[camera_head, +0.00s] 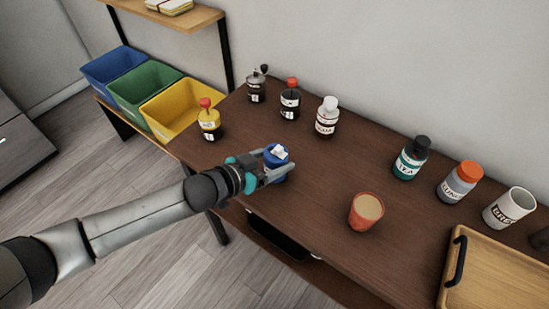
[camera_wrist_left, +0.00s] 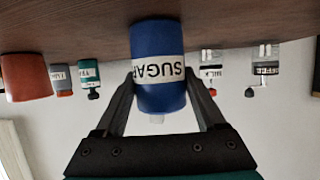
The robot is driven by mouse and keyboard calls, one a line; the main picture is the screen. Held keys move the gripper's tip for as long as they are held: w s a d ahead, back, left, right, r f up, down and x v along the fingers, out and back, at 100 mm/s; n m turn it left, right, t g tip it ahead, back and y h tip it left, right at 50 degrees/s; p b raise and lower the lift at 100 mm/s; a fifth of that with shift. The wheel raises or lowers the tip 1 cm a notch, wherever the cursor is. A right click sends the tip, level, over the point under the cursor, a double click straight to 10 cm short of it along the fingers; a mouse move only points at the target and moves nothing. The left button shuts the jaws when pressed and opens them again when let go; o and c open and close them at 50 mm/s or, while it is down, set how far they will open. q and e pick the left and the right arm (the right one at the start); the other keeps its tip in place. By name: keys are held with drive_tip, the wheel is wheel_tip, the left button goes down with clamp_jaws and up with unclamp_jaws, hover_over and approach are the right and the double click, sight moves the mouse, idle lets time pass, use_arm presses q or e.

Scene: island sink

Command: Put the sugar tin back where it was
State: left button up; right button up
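The sugar tin (camera_head: 277,157) is blue with a white SUGAR label, with white pieces at its top. My right gripper is not in view.
An orange cup (camera_head: 366,212) is to the right. A teal jar (camera_head: 409,160) and wooden tray (camera_head: 455,237) lie farther right. Bare table surrounds the tin.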

use_arm(q)
drive_tip(key=o, duration=0.4)
drive_tip(key=shift+r, duration=0.15)
drive_tip(key=shift+s+a+r, duration=0.1)
drive_tip(key=shift+s+r, duration=0.05)
drive_tip(key=p+v, duration=0.2)
drive_tip(key=v, duration=0.9)
drive_tip(key=shift+s+a, duration=0.25)
drive_tip(key=shift+a, duration=0.05)
